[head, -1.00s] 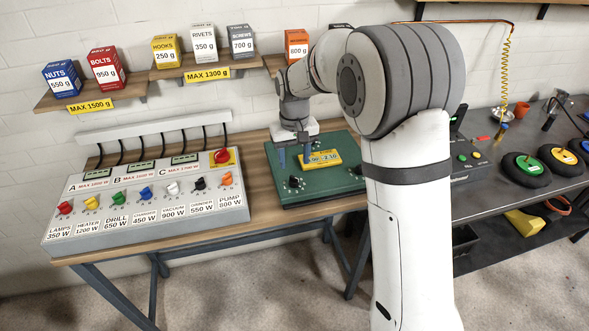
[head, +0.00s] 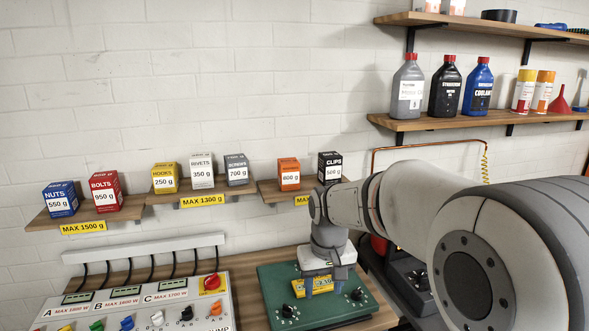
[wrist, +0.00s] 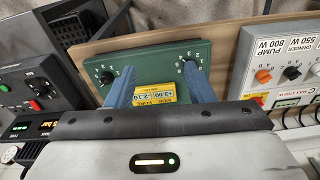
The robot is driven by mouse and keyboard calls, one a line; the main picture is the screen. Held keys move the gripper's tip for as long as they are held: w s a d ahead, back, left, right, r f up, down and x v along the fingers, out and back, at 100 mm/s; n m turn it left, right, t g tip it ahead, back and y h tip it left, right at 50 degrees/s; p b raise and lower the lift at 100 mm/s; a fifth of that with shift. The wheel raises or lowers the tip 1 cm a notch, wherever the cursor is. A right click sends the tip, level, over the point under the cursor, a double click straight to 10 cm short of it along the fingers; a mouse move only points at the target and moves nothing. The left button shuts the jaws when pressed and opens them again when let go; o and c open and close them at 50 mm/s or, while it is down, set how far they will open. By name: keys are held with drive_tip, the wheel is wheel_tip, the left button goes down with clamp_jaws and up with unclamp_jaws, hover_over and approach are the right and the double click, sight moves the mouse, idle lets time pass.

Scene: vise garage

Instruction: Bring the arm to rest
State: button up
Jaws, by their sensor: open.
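My gripper (head: 324,281) is over the green panel (head: 277,290) on the wooden bench in the head view. In the wrist view its two blue-grey fingers (wrist: 163,88) are spread apart with nothing held between them. Beyond them lies the green panel (wrist: 180,60) with a yellow label (wrist: 158,90) and black dials at its two ends. The gripper covers part of the panel. I cannot tell the exact gap between the fingertips and the panel.
A grey switch panel (head: 140,306) stands left of the green panel. Small boxes, including an orange one (head: 289,172) and black CLIPS (head: 329,167), sit on wall shelves behind the gripper. Bottles such as the blue coolant (head: 479,86) stand on a shelf at upper right.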

drive_tip(key=s+d+m+t, duration=0.1)
drive_tip(key=s+d, duration=0.3)
drive_tip(key=s, duration=0.5)
drive_tip(key=s+d+m+t, duration=0.1)
drive_tip(key=s+d, duration=0.4)
drive_tip(key=s, duration=0.4)
drive_tip(key=shift+s+r, duration=0.4)
drive_tip(key=shift+r, duration=0.05)
